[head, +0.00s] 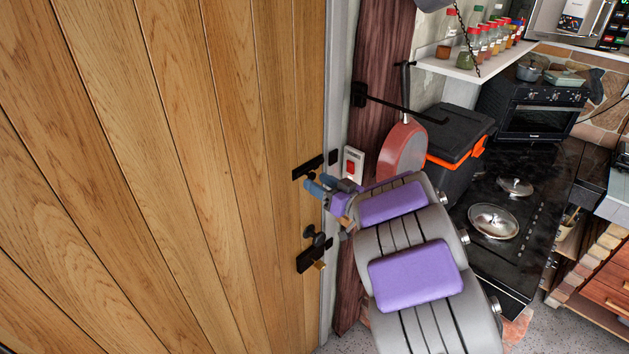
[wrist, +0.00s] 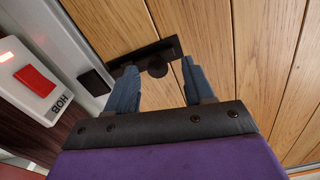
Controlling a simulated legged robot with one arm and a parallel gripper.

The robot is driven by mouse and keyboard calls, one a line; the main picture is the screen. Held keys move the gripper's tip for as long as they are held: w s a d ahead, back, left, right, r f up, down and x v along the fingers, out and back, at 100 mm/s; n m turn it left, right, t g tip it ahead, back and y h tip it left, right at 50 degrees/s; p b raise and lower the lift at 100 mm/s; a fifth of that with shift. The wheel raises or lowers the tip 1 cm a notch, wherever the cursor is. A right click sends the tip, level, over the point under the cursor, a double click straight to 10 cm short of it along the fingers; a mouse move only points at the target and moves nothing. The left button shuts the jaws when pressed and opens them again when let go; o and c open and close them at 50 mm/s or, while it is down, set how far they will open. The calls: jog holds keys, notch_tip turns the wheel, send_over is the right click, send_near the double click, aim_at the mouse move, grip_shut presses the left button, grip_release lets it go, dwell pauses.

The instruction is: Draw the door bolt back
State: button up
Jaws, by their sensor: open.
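The door bolt (head: 307,167) is a black bar on the wooden door, near its right edge in the head view. In the wrist view the bolt (wrist: 146,53) lies across the planks, with a round black knob (wrist: 157,69). A black keeper (wrist: 95,82) sits on the frame beside it; I cannot tell whether the bolt reaches into it. My gripper (head: 321,184) is open, its blue fingers just below the bolt in the head view. In the wrist view the gripper (wrist: 159,68) has its fingertips on either side of the knob, with no clear contact.
A black lock plate with a knob (head: 314,250) sits lower on the door. A white switch with a red button (head: 351,166) is on the wall beside the frame. A red pan (head: 403,148) hangs right of it, near my arm. A black hob (head: 520,215) lies further right.

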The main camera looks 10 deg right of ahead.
jog(key=v, duration=1.5)
jog(key=w+d+m+h+b, duration=0.2)
jog(key=w+d+m+h, duration=0.1)
jog(key=d+h, duration=0.7)
jog(key=s+d+f+m+g+h+b, duration=0.1)
jog(key=s+d+m+g+h+b, duration=0.15)
jog(key=s+g+h, duration=0.5)
jog(key=s+a+f+g+y+b, duration=0.1)
jog(key=s+a+f+g+y, duration=0.1)
jog(key=s+a, duration=0.4)
jog(key=s+a+f+g+y+b, duration=0.1)
jog(key=s+a, duration=0.6)
jog(key=s, duration=0.8)
jog(key=s+a+f+g+y+b, duration=0.1)
jog(key=s+a+f+g+y, duration=0.3)
jog(key=s, duration=0.6)
jog(key=a+f+g, duration=0.1)
jog(key=a+g, duration=0.1)
jog(key=a, duration=0.1)
jog(key=shift+s+a, duration=0.2)
jog(key=shift+a, duration=0.05)
